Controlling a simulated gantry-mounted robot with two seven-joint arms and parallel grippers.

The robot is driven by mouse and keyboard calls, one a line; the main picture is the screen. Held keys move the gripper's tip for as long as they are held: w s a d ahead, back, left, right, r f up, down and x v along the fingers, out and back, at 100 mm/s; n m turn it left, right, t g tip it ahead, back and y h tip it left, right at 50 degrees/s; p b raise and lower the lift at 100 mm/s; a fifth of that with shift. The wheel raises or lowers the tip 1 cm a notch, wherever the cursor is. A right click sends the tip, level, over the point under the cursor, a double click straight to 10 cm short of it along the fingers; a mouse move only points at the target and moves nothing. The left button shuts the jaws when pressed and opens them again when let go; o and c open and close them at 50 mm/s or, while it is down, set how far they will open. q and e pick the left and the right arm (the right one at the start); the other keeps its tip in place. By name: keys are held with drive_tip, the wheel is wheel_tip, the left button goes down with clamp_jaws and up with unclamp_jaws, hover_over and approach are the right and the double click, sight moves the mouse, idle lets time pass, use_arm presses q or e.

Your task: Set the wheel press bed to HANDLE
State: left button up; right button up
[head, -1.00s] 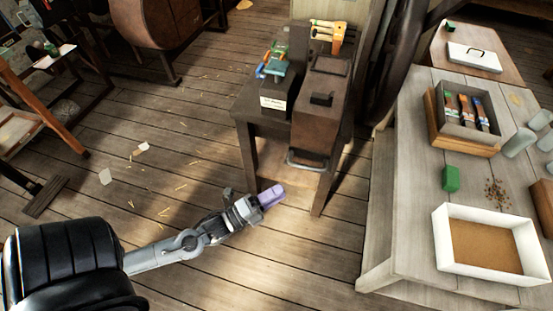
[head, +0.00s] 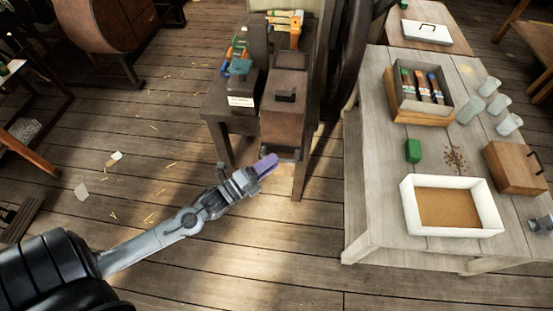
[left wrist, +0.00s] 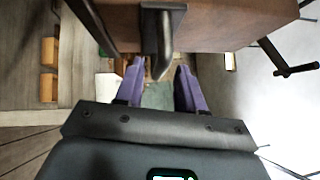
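A dark brown box-shaped press (head: 285,115) stands left of the workbench in the head view, with a large dark curved wheel rim (head: 348,60) behind it. A metal bar handle (head: 289,155) sits low on its front. My left gripper (head: 265,166), with purple fingers, is at the left end of this handle. In the left wrist view the gripper (left wrist: 160,85) has its fingers apart. A dark curved handle (left wrist: 163,40) under a brown box hangs between and just beyond the fingertips; contact cannot be told. No HANDLE marking is readable. My right gripper is not seen.
A wooden workbench (head: 375,190) at right holds a white tray (head: 407,205), a green block (head: 413,151), a box of tools (head: 398,98) and several glass jars. A side stand with a white label (head: 241,101) adjoins the press. The floor in front is open.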

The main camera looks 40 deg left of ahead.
use_arm(q)
drive_tip(key=shift+x, duration=1.45)
drive_tip(key=shift+c, duration=0.4)
clamp_jaws()
